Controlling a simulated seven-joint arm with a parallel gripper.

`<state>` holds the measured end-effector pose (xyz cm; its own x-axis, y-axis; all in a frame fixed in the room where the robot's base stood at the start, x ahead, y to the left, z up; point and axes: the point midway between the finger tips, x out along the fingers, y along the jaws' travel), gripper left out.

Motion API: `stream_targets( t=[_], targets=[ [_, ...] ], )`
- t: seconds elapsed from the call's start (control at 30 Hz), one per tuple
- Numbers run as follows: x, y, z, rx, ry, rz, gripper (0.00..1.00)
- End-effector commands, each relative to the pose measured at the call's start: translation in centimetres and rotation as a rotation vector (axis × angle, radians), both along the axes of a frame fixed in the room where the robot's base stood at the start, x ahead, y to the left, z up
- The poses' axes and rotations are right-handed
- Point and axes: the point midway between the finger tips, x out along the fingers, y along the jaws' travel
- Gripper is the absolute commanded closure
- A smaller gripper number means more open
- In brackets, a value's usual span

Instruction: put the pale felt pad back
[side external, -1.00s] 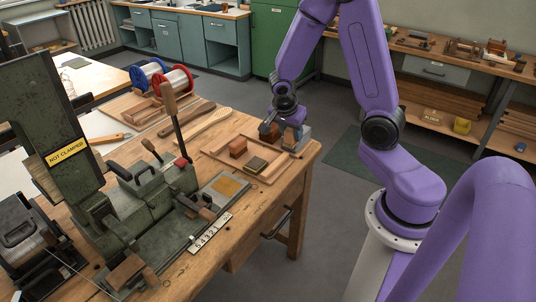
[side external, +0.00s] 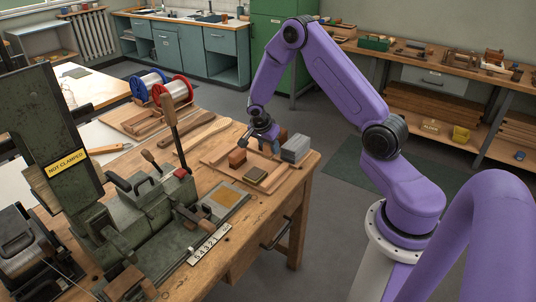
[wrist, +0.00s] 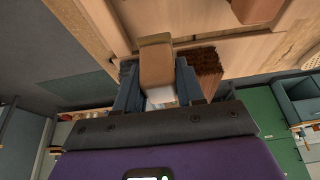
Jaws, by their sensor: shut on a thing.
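My gripper (side external: 262,138) is over the far side of the wooden tray (side external: 222,163), left of the grey stack. In the wrist view, the gripper (wrist: 158,88) is shut on a tan block (wrist: 156,60) with a whitish patch (wrist: 161,97) at its near end, between the two fingers. I cannot tell for sure whether this is the pale felt pad or a backing on it. In the side view the held piece is mostly hidden by the gripper. A red-brown block (side external: 237,158) and a dark block with a yellowish top (side external: 256,174) lie in the tray.
A grey stack (side external: 295,148) stands at the tray's right end. A dark brown bristly piece (wrist: 207,66) is close beside the right finger in the wrist view. The green machine (side external: 135,215) with its upright handle (side external: 170,115) fills the bench's left side.

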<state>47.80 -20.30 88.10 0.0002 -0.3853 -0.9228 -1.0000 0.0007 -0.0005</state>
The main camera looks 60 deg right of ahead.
Motion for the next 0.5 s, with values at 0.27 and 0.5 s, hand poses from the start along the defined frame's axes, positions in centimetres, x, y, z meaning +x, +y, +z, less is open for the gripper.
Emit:
stream_targets(
  t=[0.27, 0.5],
  targets=[
    [0.8, -0.4, -1.9, 0.0, 0.004, 0.0, 0.86],
    [0.9, -0.4, -4.1, 0.0, 0.0, 0.001, 0.86]
  ],
)
